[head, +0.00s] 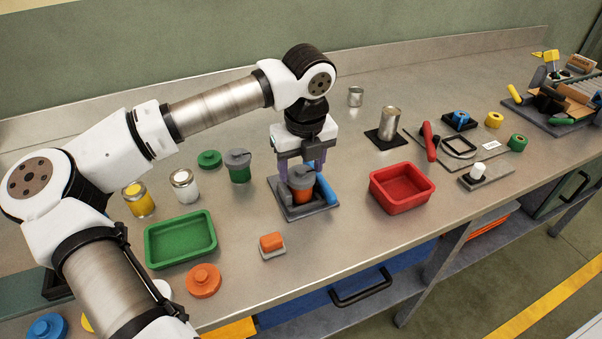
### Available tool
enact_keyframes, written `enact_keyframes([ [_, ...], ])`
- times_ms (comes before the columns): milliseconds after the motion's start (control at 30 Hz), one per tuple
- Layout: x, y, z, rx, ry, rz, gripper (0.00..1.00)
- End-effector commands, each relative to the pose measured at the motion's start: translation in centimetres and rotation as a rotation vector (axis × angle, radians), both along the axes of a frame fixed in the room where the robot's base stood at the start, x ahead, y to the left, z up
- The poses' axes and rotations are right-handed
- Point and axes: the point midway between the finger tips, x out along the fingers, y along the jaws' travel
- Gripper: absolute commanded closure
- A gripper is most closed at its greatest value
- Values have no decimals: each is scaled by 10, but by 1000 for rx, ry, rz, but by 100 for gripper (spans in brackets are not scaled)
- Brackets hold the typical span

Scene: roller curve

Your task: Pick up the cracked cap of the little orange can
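The little orange can (302,196) stands upright in a grey holder with a blue part at its right, left of the red tray. Its grey cap (301,182) sits on top; the crack is too small to make out. My gripper (301,172) points straight down over the can. Its purple fingers are apart, one on each side of the cap. I cannot tell whether they touch it. The gripper hides part of the cap's top.
A red tray (429,196) stands to the right and a green tray (147,252) to the left. A green can (239,174) with a grey cap is close by.

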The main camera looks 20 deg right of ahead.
Motion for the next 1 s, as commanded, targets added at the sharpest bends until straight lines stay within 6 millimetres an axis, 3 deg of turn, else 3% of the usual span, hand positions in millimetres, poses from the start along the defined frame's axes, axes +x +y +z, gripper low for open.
enact_keyframes([
  [33,0,0,0,0,0,0,48],
  [233,0,0,0,0,0,0,73],
  [667,1,0,11,1,-2,2,74],
  [867,1,0,46,1,-5,2,74],
  [1000,1,-1,86,-1,-6,2,74],
])
